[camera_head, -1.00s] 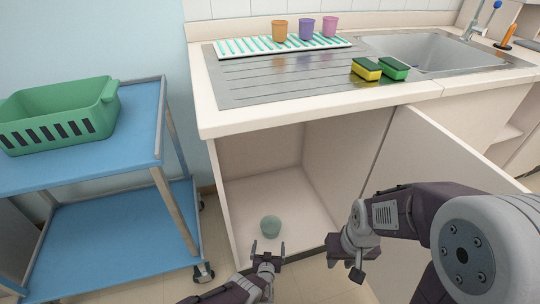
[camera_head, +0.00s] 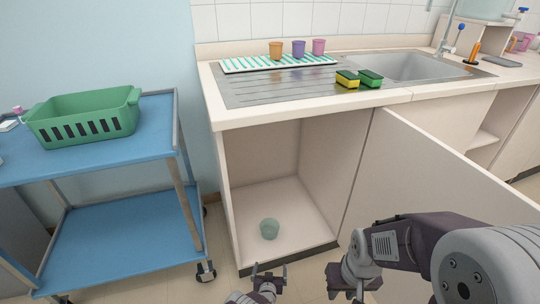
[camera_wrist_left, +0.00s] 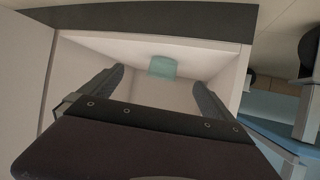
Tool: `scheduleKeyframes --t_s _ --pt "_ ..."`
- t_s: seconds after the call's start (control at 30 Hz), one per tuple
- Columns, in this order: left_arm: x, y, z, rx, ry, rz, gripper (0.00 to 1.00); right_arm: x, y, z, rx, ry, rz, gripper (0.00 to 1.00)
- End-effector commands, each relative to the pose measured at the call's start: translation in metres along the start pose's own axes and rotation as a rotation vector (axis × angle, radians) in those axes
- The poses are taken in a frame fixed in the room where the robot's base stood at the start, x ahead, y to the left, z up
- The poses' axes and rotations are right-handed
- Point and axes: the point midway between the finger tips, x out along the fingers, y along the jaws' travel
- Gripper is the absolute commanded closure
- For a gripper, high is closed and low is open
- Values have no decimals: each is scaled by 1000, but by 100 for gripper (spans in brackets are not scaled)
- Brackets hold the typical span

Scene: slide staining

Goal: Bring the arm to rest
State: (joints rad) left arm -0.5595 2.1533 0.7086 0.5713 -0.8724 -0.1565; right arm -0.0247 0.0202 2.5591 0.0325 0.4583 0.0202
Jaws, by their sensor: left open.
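My left gripper (camera_head: 269,279) is at the bottom of the head view, in front of the open cabinet and below its floor edge. Its fingers are apart with nothing between them; they also show spread in the left wrist view (camera_wrist_left: 160,95). A translucent green cup (camera_head: 270,229) stands on the cabinet floor, beyond the left gripper and apart from it. The cup also shows in the left wrist view (camera_wrist_left: 162,67). My right gripper (camera_head: 345,283) is at the lower right, in front of the open cabinet door (camera_head: 420,175); its finger gap is not clear.
A blue cart (camera_head: 100,250) with a green basket (camera_head: 85,117) stands at the left. The counter holds a striped mat (camera_head: 240,64), coloured cups (camera_head: 298,48), sponges (camera_head: 358,79) and a sink (camera_head: 410,66). The open door stands close to my right arm.

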Motion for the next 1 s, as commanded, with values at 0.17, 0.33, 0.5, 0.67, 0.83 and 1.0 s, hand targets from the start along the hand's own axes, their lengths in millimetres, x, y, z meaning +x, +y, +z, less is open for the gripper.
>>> scheduleKeyframes --t_s 0.17,0.33,0.5,0.67,0.83,1.0 --pt "12 6 -33 -14 -60 11 0 0 0 0 0 0 0 70" --pt "18 6 -74 -28 -148 25 0 0 0 0 0 0 0 70" --pt "6 -6 -134 -45 -274 38 0 0 0 0 0 0 0 70" --pt "-52 -41 -204 -62 -450 43 0 0 0 0 0 0 0 70" --pt "-155 -87 -244 -72 -640 29 0 0 0 0 0 0 0 70" --pt "-263 -122 -248 -80 -800 3 0 0 0 0 0 0 0 70"
